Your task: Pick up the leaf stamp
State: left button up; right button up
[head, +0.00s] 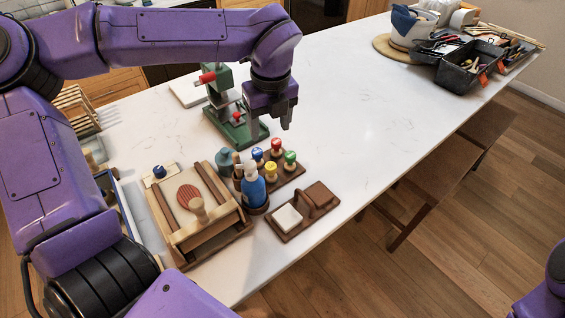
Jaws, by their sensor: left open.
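Several small stamps stand in a wooden rack on the white counter, with knobs of blue (257,154), red (276,145), yellow (271,168) and green (290,157). Their stamping faces are hidden, so I cannot tell which one is the leaf stamp. Another blue-knobbed piece (159,171) sits on a pale block at the left. My left gripper (271,124) is open and empty, pointing down above the counter, just behind the rack and apart from the stamps. My right gripper is out of view; only a bit of my right arm shows at the lower right.
A green press (238,128) stands behind my left gripper. A blue bottle (252,187) in a round holder stands in front of the rack. A wooden frame (226,220) and a small two-pad tray (303,222) are nearby. The counter's right middle is clear.

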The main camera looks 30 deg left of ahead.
pick_arm(q)
jog(key=b, duration=0.6)
send_over(271, 166)
jog(key=f, duration=0.5)
jog(key=d+f, duration=0.1)
jog(key=f, duration=0.1)
jog(key=shift+f, duration=0.15)
jog(key=f, duration=0.3)
jog(key=a+f+p, duration=0.1)
jog(key=f, duration=0.2)
jog(key=f+p, duration=0.1)
jog(key=f, duration=0.2)
jog(key=shift+a+f, duration=0.15)
jog(key=shift+f, duration=0.2)
jog(key=shift+w+f, duration=0.1)
jog(key=shift+f, duration=0.15)
jog(key=c, duration=1.1)
